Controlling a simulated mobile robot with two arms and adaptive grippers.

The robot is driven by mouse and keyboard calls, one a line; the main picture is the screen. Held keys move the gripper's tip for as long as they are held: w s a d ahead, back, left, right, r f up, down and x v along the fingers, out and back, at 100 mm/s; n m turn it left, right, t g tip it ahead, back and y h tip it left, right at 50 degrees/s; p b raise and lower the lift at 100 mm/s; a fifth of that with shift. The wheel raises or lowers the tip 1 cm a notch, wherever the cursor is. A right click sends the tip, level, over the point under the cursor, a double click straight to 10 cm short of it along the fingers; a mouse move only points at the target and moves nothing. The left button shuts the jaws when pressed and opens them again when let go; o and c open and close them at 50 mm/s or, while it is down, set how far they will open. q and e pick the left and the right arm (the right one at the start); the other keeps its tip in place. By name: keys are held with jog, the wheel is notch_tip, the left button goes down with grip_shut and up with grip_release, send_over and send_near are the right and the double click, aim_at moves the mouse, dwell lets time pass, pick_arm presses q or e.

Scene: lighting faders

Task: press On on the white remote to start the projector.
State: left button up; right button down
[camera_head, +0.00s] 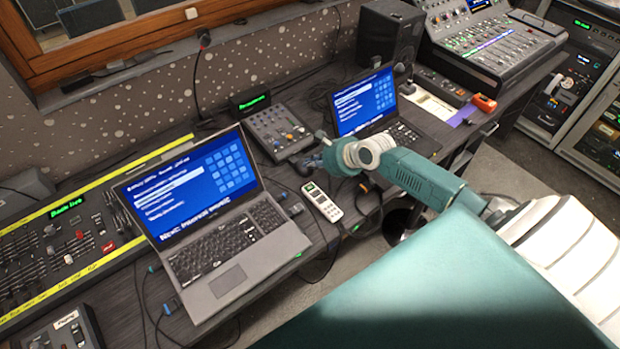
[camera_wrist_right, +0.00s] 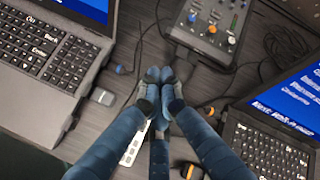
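The white remote (camera_head: 322,202) lies on the dark desk between the two laptops, its button face up. In the right wrist view the remote (camera_wrist_right: 133,148) is mostly hidden behind my fingers. My right gripper (camera_head: 312,162) is just beyond the remote's far end in the head view, apparently above the desk. In the right wrist view its fingertips (camera_wrist_right: 158,78) are brought together with nothing visible between them. The remote's button labels are too small to read. My left gripper is not in view. The projector is not identifiable in these frames.
An open laptop (camera_head: 236,238) stands left of the remote and another laptop (camera_head: 403,137) right of it. A small mixer (camera_head: 275,131) sits behind. Cables cross the desk around the remote. A lighting console (camera_head: 70,240) is at the left; the desk's front edge is close to the remote.

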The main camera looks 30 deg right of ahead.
jog(key=b, duration=0.7)
send_over(311, 188)
notch_tip(311, 188, down, 6)
jog(key=shift+f, duration=1.2)
jog(key=shift+f, duration=0.4)
jog(key=shift+s+f, duration=0.1)
jog(key=shift+f, duration=0.2)
dwell(0.4)
dwell(0.3)
jog(key=shift+r+p, duration=0.7)
jog(key=shift+p, duration=0.15)
